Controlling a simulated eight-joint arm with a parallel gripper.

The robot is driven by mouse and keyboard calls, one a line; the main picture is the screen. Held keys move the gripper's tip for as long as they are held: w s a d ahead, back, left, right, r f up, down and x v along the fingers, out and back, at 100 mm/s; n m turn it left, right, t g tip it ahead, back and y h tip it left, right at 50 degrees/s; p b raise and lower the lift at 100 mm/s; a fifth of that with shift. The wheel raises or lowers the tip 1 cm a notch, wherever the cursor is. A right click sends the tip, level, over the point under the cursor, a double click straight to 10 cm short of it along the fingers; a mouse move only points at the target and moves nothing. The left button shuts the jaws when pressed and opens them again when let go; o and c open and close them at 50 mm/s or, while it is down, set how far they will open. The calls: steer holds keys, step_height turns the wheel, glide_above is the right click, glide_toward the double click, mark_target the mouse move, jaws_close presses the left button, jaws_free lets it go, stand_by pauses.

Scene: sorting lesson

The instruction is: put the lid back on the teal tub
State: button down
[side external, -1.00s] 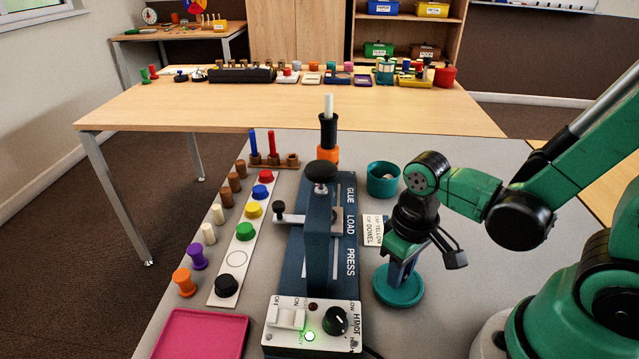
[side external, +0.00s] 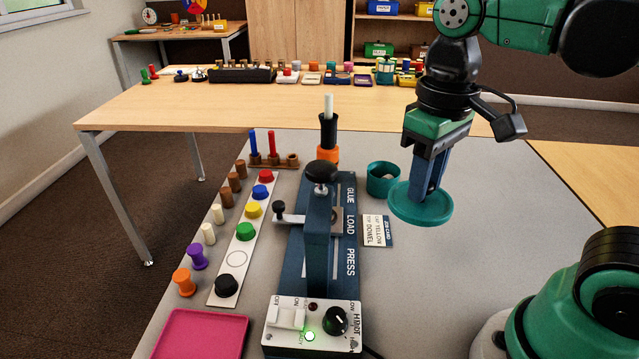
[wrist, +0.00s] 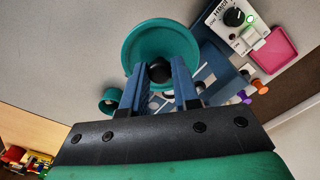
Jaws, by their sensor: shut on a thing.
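The teal lid (side external: 420,209) hangs level in the air above the grey table, to the right of the teal tub (side external: 381,187) and close to it in the side view. My gripper (side external: 424,182) points down and is shut on the lid's black knob. The wrist view shows the knob (wrist: 159,72) between my two blue fingers, with the lid (wrist: 137,45) beyond them. The tub stands upright and uncovered, with something pale inside. In the wrist view the tub (wrist: 104,104) shows only in part, at the left finger.
A blue glue press (side external: 317,240) with a control box (side external: 311,325) stands left of the tub. A printed card (side external: 377,231) lies in front of the tub. A strip of coloured caps (side external: 236,258), several dowels and spools, and a pink tray (side external: 203,335) are farther left.

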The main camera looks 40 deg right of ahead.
step_height(320, 180, up, 3)
steer(key=shift+w+f, duration=0.15)
steer(key=w+d, duration=0.7)
steer(key=w, duration=0.4)
steer(key=w+d+f, duration=0.7)
steer(key=d+f, duration=0.1)
steer(key=d, duration=0.2)
steer(key=shift+s+d+f, duration=0.1)
steer(key=shift+f, duration=1.4)
steer(key=shift+s+d+f, duration=0.1)
steer(key=shift+f, duration=1.35)
steer(key=shift+f, duration=0.2)
steer(key=c, duration=0.6)
jaws_free()
steer(key=shift+o, duration=0.3)
